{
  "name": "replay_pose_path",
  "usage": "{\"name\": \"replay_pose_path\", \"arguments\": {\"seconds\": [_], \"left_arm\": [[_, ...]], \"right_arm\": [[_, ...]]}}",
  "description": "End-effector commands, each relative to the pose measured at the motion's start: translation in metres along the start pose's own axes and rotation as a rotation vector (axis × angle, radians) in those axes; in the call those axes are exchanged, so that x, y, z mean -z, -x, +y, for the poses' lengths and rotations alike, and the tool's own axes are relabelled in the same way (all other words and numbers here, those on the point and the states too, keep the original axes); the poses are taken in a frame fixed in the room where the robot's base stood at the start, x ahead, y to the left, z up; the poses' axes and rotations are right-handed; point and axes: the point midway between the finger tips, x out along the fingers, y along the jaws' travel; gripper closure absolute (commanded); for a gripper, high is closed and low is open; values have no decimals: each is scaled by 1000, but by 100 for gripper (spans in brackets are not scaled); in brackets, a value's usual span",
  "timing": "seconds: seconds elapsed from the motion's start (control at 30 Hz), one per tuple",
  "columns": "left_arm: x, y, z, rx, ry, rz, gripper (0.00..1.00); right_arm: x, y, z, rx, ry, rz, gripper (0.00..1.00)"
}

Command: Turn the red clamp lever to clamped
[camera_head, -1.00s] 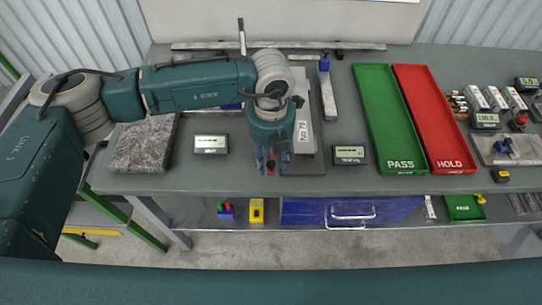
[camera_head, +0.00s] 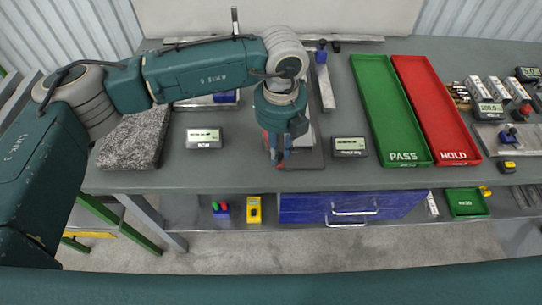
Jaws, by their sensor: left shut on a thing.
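My left arm comes in from the left, and its gripper (camera_head: 278,160) points down over the front of a dark plate (camera_head: 312,159) near the table's front edge. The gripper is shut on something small. A bit of red, seemingly the red clamp lever (camera_head: 280,166), shows at the fingertips. The rest of the lever and the fixture behind it are mostly hidden by my gripper and wrist. I cannot tell the lever's angle. My right gripper is not in view.
A granite block (camera_head: 135,138) lies at the left. The green PASS tray (camera_head: 390,110) and red HOLD tray (camera_head: 436,110) lie to the right. A blue drawer unit (camera_head: 300,208) is below.

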Motion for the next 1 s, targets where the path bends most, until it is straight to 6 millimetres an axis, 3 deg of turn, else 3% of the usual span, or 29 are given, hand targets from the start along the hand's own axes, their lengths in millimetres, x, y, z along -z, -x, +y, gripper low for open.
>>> {"name": "replay_pose_path", "arguments": {"seconds": [0.03,0.4,0.7,1.0], "left_arm": [[-3,-6,-6,3,42,-7,100],[-18,-4,-36,2,397,-7,100],[-37,-2,-55,2,685,-6,100],[-60,0,-68,1,961,-5,100]], "right_arm": [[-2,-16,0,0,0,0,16],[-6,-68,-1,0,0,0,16],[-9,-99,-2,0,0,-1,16],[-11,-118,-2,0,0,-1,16]]}}
